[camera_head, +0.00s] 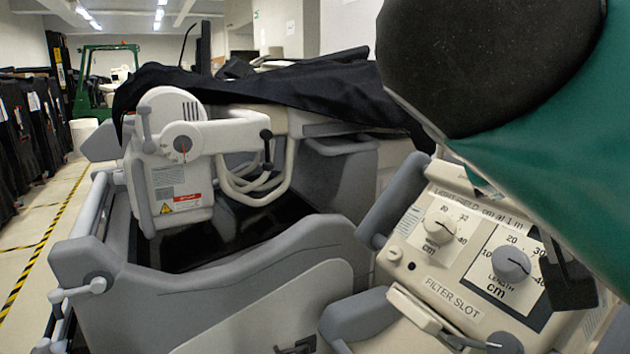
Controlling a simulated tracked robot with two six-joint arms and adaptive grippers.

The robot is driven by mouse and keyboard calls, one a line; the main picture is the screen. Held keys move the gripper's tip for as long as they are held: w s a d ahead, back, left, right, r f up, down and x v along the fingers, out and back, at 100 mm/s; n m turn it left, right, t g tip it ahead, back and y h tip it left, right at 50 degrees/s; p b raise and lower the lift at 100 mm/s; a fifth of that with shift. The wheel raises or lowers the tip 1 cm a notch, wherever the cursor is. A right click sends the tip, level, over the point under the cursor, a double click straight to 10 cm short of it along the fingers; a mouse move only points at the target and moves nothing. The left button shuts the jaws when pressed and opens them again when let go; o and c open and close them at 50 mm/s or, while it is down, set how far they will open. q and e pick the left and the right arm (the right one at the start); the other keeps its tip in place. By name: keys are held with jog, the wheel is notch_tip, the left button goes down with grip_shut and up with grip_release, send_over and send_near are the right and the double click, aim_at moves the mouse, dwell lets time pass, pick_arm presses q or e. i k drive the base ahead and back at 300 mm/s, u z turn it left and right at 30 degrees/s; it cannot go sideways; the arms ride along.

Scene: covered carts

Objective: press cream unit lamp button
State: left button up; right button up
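The cream unit (462,262) stands at the right, its control face tilted toward me. The face carries a light field scale, a white-grey knob (440,226), a grey knob (511,264) and a "FILTER SLOT" label. A small black dot (411,266) and a short round cream stub (390,256) sit on its left part. I cannot tell which of these, if any, is the lamp button. The unit's upper right is hidden. I can make out neither gripper; a small dark part at the bottom edge is too cut off to identify.
A large green and black shape (560,120) fills the upper right, close to me. A grey cart (230,290) with a cream arm head (170,170) under a black cover (270,95) stands left of the unit. Dark covered items line the far left aisle.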

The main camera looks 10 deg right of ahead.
aim_at(395, 254)
jog(key=k, duration=1)
